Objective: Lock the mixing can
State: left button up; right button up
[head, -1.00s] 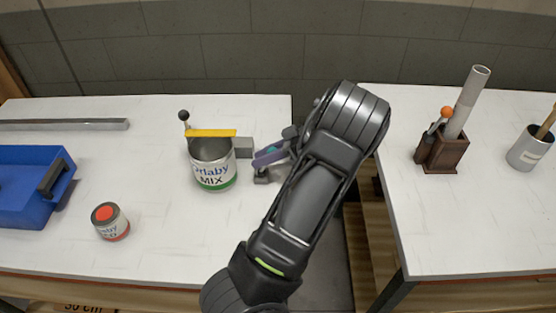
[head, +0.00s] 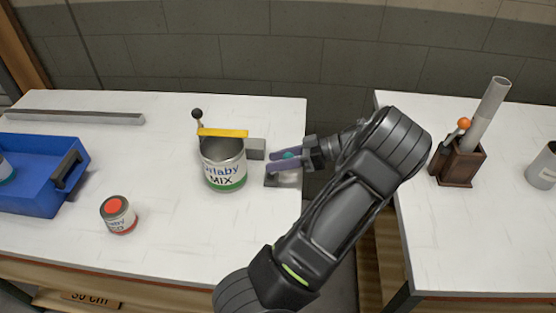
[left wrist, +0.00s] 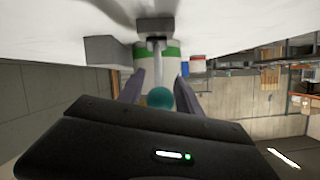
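The mixing can (head: 223,168), labelled MIX with a green band, stands upright and open-topped on the left table. A yellow bar (head: 223,133) lies across its top, with a black-knobbed lever (head: 197,115) at its back left. A grey block (head: 256,148) stands right of the can. My left gripper (head: 285,160) is right of the block, above a small metal plate (head: 284,179). Its purple fingers are apart, with a teal ball (left wrist: 160,97) between them; gaps show beside the ball in the left wrist view. My right gripper is out of view.
A small red-topped can (head: 118,214) stands front left of the mixing can. A blue tray (head: 35,191) and a grey bar (head: 75,116) lie farther left. A brown holder (head: 460,165) with tools and a grey cup (head: 542,168) stand on the right table, across a gap.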

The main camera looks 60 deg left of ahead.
aim_at(292, 155)
pick_arm(q)
jog(key=shift+o, duration=0.7)
jog(key=shift+w+d+r, duration=0.3)
jog(key=shift+w, duration=0.15)
jog(key=p+v, duration=0.5)
jog(key=p, duration=0.2)
jog(key=shift+w+d+r, duration=0.15)
jog(key=shift+r, duration=0.35)
jog(key=shift+w+d+f+p, duration=0.3)
jog(key=shift+w+p, duration=0.1)
jog(key=shift+p, duration=0.4)
